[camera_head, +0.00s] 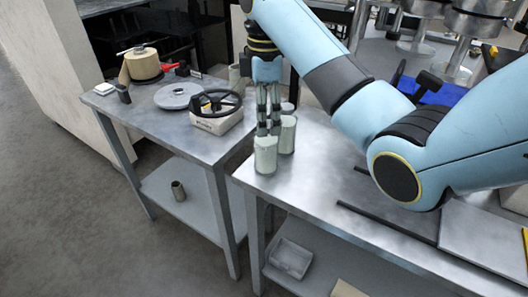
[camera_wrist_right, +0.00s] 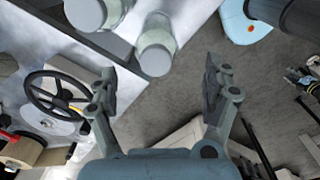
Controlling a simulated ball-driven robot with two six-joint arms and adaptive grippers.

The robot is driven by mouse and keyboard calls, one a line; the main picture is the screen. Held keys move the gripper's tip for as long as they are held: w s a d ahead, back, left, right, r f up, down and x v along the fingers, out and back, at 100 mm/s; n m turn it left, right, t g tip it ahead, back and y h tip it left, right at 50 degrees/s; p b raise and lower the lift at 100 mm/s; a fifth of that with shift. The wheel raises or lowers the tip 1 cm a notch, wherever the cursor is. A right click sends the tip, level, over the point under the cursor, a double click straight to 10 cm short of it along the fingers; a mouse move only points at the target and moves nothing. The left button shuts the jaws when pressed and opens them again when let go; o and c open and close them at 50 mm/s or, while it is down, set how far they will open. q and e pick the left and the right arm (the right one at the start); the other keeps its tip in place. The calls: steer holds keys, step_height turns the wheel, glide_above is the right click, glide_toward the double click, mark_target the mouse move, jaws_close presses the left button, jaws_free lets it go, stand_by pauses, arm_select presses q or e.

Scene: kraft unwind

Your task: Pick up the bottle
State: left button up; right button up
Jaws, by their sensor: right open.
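Pale grey-green, bottle-like cylinders stand near the left corner of the metal table. The front one (camera_head: 265,157) is nearest the corner, and a second one (camera_head: 288,137) is just behind it to the right. My right gripper (camera_head: 268,131) points down at them with its fingers spread, overlapping the front cylinder's top in the head view. In the right wrist view the open jaws (camera_wrist_right: 160,82) have nothing between their tips. A pale round-ended cylinder (camera_wrist_right: 156,54) lies just beyond them, and another (camera_wrist_right: 86,13) is at upper left. My left gripper is not seen.
A side table at left holds a steering wheel (camera_head: 216,102) on a white box, a grey disc (camera_head: 178,95) and a tan roll (camera_head: 143,64). Dark rails (camera_head: 385,222) lie on the metal table. A pale bin (camera_head: 290,257) sits on its lower shelf.

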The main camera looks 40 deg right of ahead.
mark_target(265, 144)
steer(key=f, duration=0.3)
steer(key=shift+w+a+f, duration=0.1)
steer(key=shift+w+f, duration=0.05)
steer(key=shift+w, duration=0.1)
step_height(265, 144, down, 3)
steer(key=shift+s+p, duration=0.15)
steer(key=shift+p, duration=0.2)
step_height(265, 144, down, 2)
steer(key=shift+f, duration=0.35)
steer(key=shift+c, duration=0.8)
steer(key=c, duration=0.5)
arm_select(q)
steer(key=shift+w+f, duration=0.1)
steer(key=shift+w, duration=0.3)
arm_select(e)
steer(key=c, duration=0.8)
